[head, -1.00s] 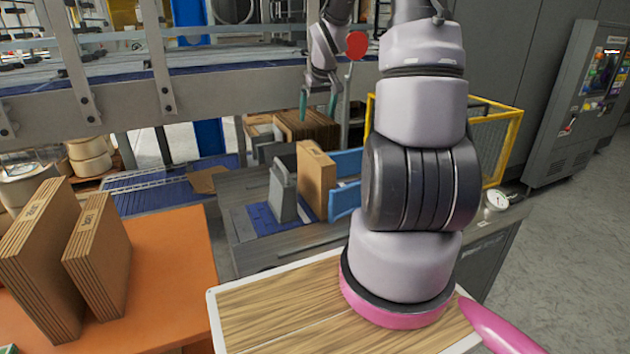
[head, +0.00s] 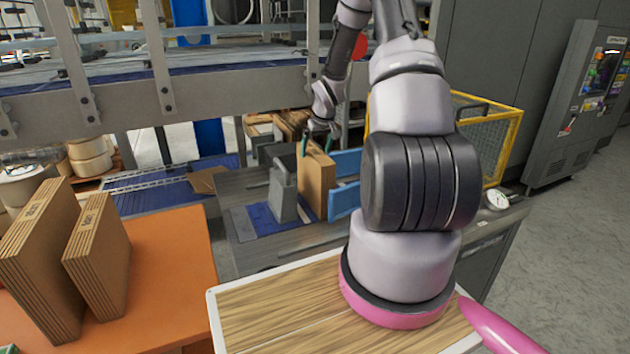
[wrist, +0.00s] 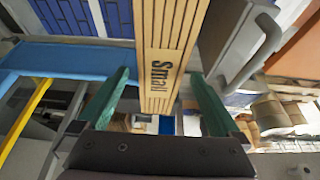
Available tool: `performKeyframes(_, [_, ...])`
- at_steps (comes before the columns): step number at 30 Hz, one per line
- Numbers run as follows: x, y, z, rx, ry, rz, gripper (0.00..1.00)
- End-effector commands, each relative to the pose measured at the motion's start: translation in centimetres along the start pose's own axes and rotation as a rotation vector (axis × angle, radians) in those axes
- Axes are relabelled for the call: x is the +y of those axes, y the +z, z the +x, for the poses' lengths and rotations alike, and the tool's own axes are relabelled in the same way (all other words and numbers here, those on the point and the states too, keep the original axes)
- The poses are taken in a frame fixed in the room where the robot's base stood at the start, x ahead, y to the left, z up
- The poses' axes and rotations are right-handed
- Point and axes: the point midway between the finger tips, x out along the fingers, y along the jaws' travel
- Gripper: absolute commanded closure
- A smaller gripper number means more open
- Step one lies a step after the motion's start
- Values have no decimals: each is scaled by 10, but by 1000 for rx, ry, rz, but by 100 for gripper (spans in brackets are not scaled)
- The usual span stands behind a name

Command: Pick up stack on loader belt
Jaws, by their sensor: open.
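The stack (head: 317,186) of flat brown cardboard stands upright on the loader belt (head: 268,222), between a grey upright block (head: 284,190) and blue guide plates (head: 345,180). In the wrist view the stack (wrist: 165,50) shows its layered edge with the label "Small". My gripper (head: 317,146) is at the top of the stack. In the wrist view my green fingers are open (wrist: 160,76), one on each side of the stack, with a visible gap on each side. The far finger is partly hidden in the head view.
Two more cardboard stacks (head: 97,255) stand on an orange table (head: 175,260) at the left. A conveyor frame (head: 225,80) runs across above and behind. A yellow guard (head: 505,140) is at the right. A wood-topped surface (head: 275,305) lies in front.

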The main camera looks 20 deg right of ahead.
Motion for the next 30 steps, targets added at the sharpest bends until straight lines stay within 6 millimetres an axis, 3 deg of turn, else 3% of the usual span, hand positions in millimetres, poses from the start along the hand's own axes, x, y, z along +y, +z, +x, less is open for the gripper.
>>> performKeyframes(6, [0,0,24,0,0,-1,0])
performKeyframes(30, [0,2,30,0,0,-1,0])
